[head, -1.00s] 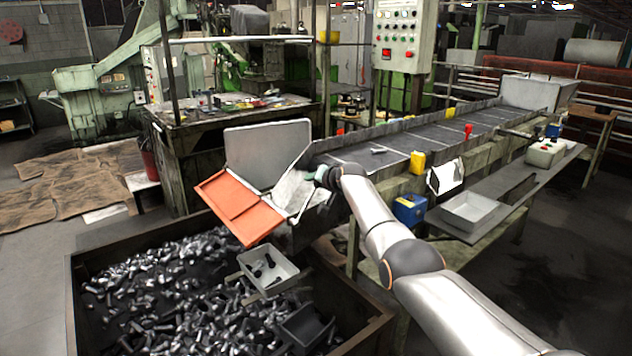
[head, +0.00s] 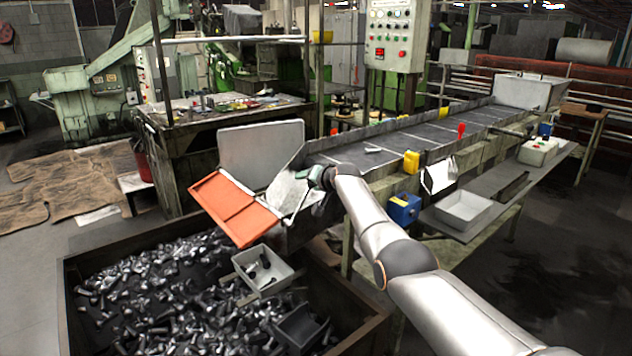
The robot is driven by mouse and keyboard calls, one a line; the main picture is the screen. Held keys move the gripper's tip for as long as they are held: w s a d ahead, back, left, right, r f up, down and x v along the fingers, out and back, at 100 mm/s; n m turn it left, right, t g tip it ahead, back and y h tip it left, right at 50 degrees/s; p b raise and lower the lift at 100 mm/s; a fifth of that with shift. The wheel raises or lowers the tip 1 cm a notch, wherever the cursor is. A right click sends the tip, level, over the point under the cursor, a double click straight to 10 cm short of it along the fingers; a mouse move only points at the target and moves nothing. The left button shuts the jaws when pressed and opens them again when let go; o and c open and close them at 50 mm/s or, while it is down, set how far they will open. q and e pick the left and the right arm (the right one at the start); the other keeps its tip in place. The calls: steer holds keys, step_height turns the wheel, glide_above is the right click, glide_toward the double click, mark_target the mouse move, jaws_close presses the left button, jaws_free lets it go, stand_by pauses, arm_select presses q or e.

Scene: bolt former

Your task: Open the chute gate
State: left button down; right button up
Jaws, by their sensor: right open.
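The chute at the near end of the conveyor has an orange sloped panel (head: 234,207), a light grey upright plate (head: 262,152) behind it and a pale slanted plate (head: 287,190) on its right. I cannot tell for sure which of these is the gate. My right gripper (head: 316,177) is at the chute's right side, by the upper edge of the pale plate. It is open. Its fingertips are small and partly hidden, so I cannot tell whether they touch the plate. My left gripper is out of view.
A large dark crate (head: 66,290) of bolts stands below the chute, with a small grey bin (head: 262,284) at its edge. The conveyor (head: 400,140) runs back right. A side shelf holds a grey tray (head: 463,212); a blue box (head: 404,208) is beside my right arm.

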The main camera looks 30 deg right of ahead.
steer(key=shift+p+v, duration=0.8)
steer(key=shift+s+r+p, duration=0.3)
steer(key=shift+s, duration=0.25)
steer(key=v, duration=0.9)
steer(key=shift+s, duration=0.3)
steer(key=shift+a+r, duration=0.1)
steer(key=s+a+f+n+g+y, duration=0.1)
steer(key=s+a+f+n+g, duration=0.15)
steer(key=s+a+f, duration=0.6)
steer(key=s+a+f+n+g, duration=0.2)
steer(key=s+a+f+n, duration=0.3)
steer(key=f, duration=0.6)
steer(key=s+a+f+n+g, duration=0.15)
steer(key=s+a, duration=0.25)
steer(key=s, duration=0.5)
steer(key=s+a+f+n+g+y, duration=0.1)
steer(key=s+a+f+g, duration=0.15)
steer(key=s, duration=0.65)
steer(key=s+a+f+n+g, duration=0.1)
steer(key=s+a+f+n, duration=0.15)
steer(key=s+a, duration=0.45)
step_height(320, 180, down, 12)
steer(key=w+a+t+y, duration=0.1)
steer(key=a+t+y, duration=0.1)
steer(key=t, duration=0.4)
steer(key=shift+w+r, duration=0.15)
steer(key=shift+w, duration=0.15)
